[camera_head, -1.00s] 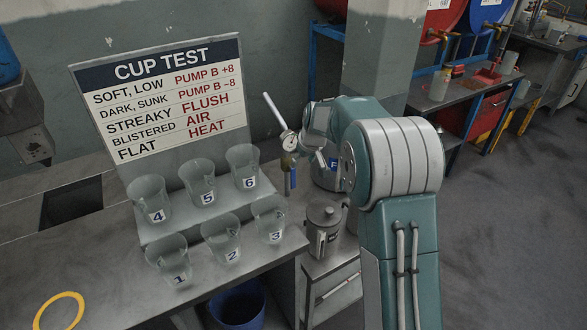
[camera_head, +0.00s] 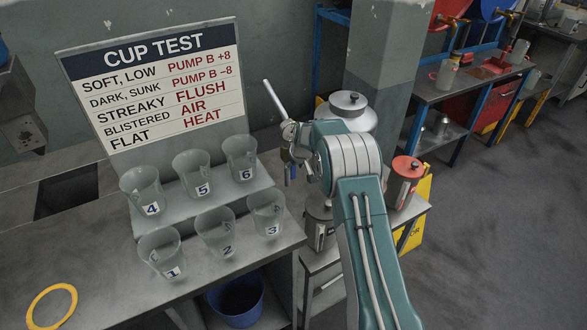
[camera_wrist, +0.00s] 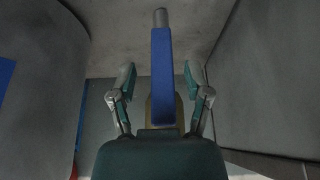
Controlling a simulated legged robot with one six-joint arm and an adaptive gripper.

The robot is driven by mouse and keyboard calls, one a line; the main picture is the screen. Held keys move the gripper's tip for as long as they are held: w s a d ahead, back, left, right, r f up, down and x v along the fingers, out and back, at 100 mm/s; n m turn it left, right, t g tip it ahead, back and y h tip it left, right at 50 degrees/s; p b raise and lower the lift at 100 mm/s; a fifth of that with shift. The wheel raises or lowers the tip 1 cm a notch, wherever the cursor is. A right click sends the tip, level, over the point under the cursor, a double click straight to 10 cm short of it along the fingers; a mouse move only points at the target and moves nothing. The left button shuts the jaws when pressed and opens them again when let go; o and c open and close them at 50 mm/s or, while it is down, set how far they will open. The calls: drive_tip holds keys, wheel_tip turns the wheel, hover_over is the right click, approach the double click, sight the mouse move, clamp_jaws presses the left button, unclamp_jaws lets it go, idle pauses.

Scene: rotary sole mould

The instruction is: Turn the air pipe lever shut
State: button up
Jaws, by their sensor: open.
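The air pipe lever has a blue handle (camera_wrist: 162,75) that stands upright in the middle of the wrist view. Its grey tip shows above the blue part. My gripper (camera_wrist: 160,82) has its two fingers spread, one on each side of the handle, with a gap on both sides. My wrist and arm hide much of the valve there. I cannot tell how far the lever is turned.
A large grey lidded pot (camera_head: 347,108) stands behind my arm. A red-lidded canister (camera_head: 404,180) stands to the right on a small metal stand. Numbered cups and the cup test board (camera_head: 155,90) are on the left bench. Open floor lies at right.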

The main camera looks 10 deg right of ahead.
drive_tip(key=shift+w+a+f, duration=0.1)
drive_tip(key=shift+w+f, duration=0.1)
drive_tip(key=shift+f, duration=0.2)
clamp_jaws()
drive_tip(key=shift+a, duration=0.1)
drive_tip(key=y, duration=0.3)
drive_tip(key=a+m+g+y, duration=0.1)
drive_tip(key=shift+s, duration=0.25)
drive_tip(key=shift+s+a+r+m+g+y, duration=0.1)
drive_tip(key=shift+a+r+m+g+y, duration=0.1)
drive_tip(key=shift+y, duration=0.7)
drive_tip(key=shift+s+a+r+m+g+y, duration=0.15)
drive_tip(key=shift+a+m+g+y, duration=0.1)
drive_tip(key=shift+y, duration=0.65)
drive_tip(key=shift+w+a+r+m+g+y, duration=0.1)
drive_tip(key=shift+a+r+m+g+y, duration=0.1)
drive_tip(key=shift+y, duration=0.7)
